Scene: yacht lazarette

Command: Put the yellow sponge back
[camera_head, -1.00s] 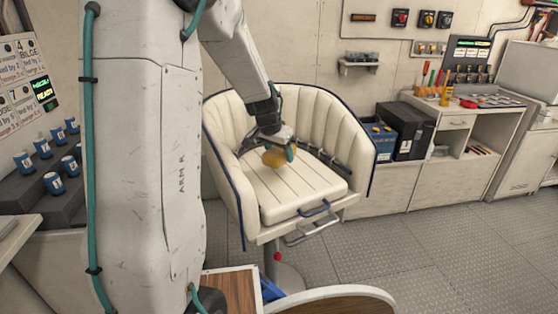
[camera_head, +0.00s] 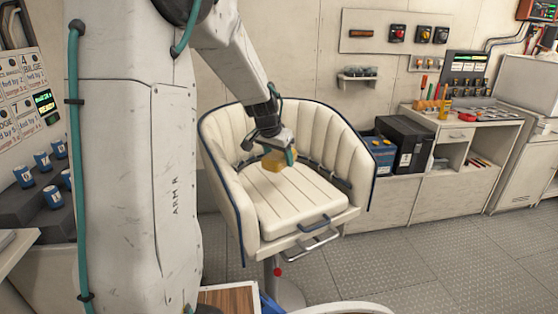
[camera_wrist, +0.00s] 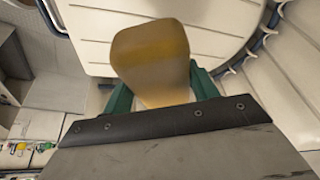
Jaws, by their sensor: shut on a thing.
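The yellow sponge (camera_head: 274,161) is in my gripper (camera_head: 283,157), above the seat of the cream padded chair (camera_head: 300,205). In the wrist view the sponge (camera_wrist: 150,55) sits between the two green fingers of my gripper (camera_wrist: 160,92), which are shut on it. It stands out past the fingertips and covers part of the seat (camera_wrist: 220,25) below. There is a gap between the sponge and the seat cushion, but its height is hard to tell.
A workbench (camera_head: 465,125) with tools stands at the right. A black box (camera_head: 405,140) and a blue box (camera_head: 382,145) stand beside the chair. Several blue cups (camera_head: 52,195) are at the left. The floor (camera_head: 430,250) at the right front is clear.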

